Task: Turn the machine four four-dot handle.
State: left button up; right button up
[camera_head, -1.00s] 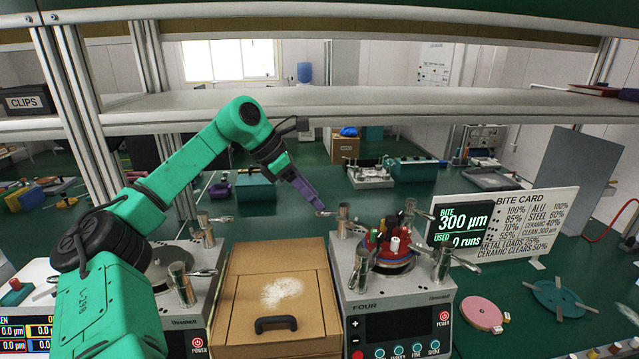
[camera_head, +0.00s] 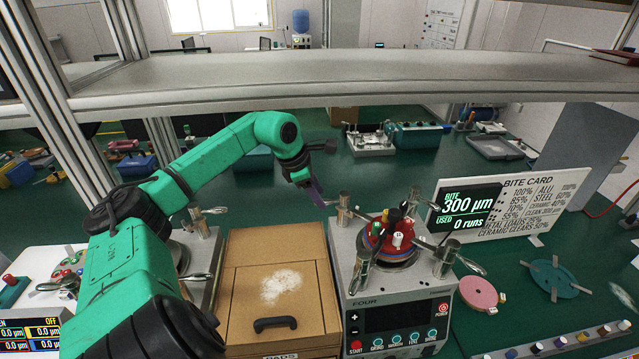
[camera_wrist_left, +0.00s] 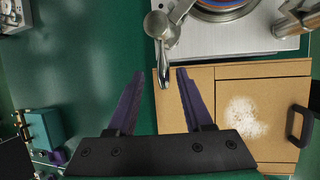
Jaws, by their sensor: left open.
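Machine four (camera_head: 402,318) is a grey box with a dark front panel and upright metal handles at its corners. My left gripper (camera_head: 319,198) has purple fingers, partly hidden in the head view, pointing down beside the back-left handle (camera_head: 343,213). In the left wrist view my open left gripper (camera_wrist_left: 160,73) has a metal handle (camera_wrist_left: 160,27) ahead, its thin lever reaching down between the fingertips in the picture. Contact cannot be told. Other handles stand front left (camera_head: 360,274) and front right (camera_head: 446,258). I cannot read dot marks on any of them. My right gripper is out of view.
A cardboard box (camera_head: 245,320) with white powder and a black pull stands left of machine four. A bite card (camera_head: 540,205) and a pink disc (camera_head: 478,292) are to the right. A grey shelf (camera_head: 400,75) spans above the bench.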

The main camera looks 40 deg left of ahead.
pick_arm(q)
jog(key=shift+w+d+f, duration=0.1)
jog(key=shift+d+f, duration=0.05)
jog(key=shift+f, duration=0.05)
jog(key=shift+d, duration=0.2)
jog(key=shift+a+f, duration=0.1)
grip_shut()
dwell(1.1)
